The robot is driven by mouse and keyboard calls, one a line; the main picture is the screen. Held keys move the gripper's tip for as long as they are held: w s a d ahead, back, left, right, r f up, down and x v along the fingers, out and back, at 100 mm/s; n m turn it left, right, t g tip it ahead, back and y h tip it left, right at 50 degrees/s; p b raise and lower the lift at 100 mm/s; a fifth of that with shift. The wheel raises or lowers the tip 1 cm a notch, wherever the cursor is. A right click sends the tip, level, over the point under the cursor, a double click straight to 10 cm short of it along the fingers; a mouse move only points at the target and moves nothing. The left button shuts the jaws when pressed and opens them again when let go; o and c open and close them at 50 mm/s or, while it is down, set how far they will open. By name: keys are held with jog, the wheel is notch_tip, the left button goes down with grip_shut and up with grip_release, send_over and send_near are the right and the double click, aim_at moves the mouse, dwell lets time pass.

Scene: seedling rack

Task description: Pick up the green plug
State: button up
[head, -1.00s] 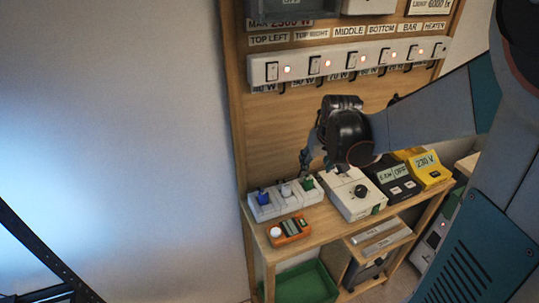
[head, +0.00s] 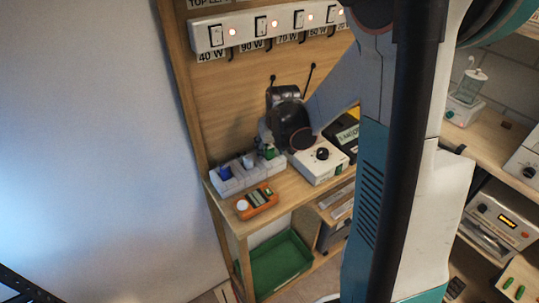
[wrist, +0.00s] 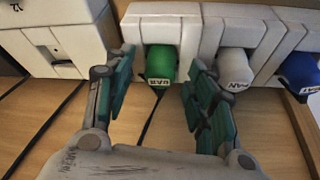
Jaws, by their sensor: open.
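The green plug (wrist: 161,64) sits in a white socket block (wrist: 151,9) in the wrist view, with a label on its end. My gripper (wrist: 163,82) is open, with one finger on each side of the green plug. I cannot tell whether the fingers touch it. In the head view the green plug (head: 269,152) shows at the right end of the socket strip, partly hidden by my gripper (head: 268,140). A white plug (wrist: 235,69) and a blue plug (wrist: 299,73) sit in the sockets beside it.
An orange meter (head: 255,202) lies in front of the socket strip. A white box with a black knob (head: 319,160) stands to its right. A green tray (head: 281,262) is on the lower shelf. A row of lit switches (head: 266,26) runs above.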

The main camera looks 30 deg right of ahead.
jog(key=c, duration=1.2)
jog(key=shift+r, duration=0.15)
